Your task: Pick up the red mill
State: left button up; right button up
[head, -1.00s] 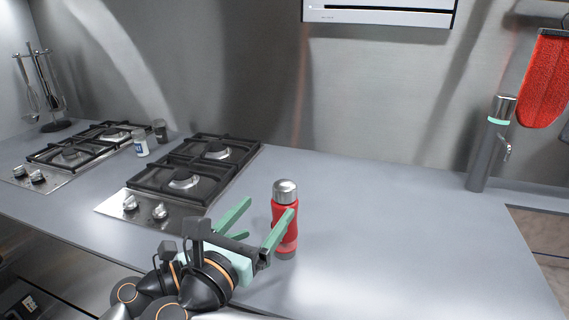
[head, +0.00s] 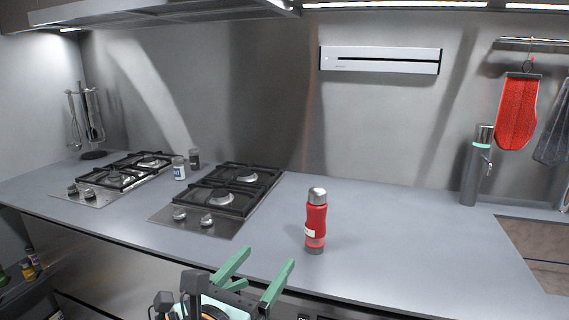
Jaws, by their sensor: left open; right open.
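The red mill (head: 316,220) stands upright on the grey counter, right of the near cooktop. It has a silver cap, a pale label and a dark base.
Two gas cooktops (head: 207,218) sit at the left, with a white jar (head: 179,168) and a dark jar (head: 194,158) behind. The counter (head: 400,225) around the mill is clear.

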aim_at(315, 225)
jog(key=k+j, duration=0.25)
jog(key=k, duration=0.15)
jog(key=k+j, duration=0.25)
jog(key=k, duration=0.1)
